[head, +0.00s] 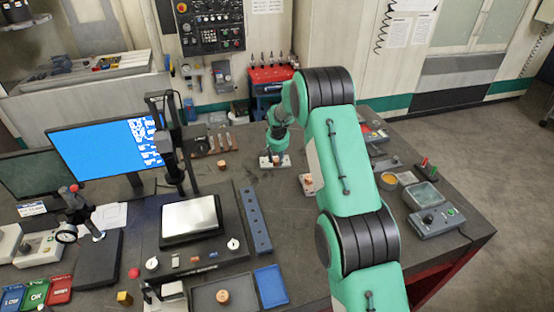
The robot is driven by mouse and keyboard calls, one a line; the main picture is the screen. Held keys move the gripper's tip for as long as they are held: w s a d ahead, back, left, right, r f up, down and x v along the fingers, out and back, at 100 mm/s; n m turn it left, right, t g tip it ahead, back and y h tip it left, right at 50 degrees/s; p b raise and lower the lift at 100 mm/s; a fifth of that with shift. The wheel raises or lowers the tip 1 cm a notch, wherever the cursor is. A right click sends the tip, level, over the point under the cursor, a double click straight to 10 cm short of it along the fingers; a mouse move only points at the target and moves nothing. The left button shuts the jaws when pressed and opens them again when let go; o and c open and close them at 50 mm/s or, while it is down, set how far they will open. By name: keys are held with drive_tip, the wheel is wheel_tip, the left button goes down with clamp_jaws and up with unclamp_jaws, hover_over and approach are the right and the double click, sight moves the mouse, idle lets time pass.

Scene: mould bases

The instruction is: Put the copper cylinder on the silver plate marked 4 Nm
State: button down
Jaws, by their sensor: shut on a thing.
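My gripper (274,155) points down at the far middle of the dark table, close above a small silver plate (264,164). It is shut on what seems to be a copper cylinder, mostly hidden between the fingers; I cannot tell whether it touches the plate. A second silver plate (303,179) lies nearer and to the right, partly behind my arm, with a copper piece (309,182) on it. Another copper cylinder (222,165) stands on the table left of my gripper. One more copper cylinder (223,296) sits in a dark tray. No plate marking is legible.
A monitor (105,147) and a stand with a bright pad (190,217) fill the left. A blue-grey drilled bar (255,220) and a blue tray (270,286) lie in front. A control box (435,222) stands at right. Dark table around the plates is fairly clear.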

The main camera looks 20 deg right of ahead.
drive_tip(key=shift+f, duration=0.1)
drive_tip(key=c, duration=1.3)
unclamp_jaws()
drive_tip(key=shift+o, duration=0.2)
drive_tip(key=v, duration=1.2)
drive_tip(key=shift+r, duration=0.2)
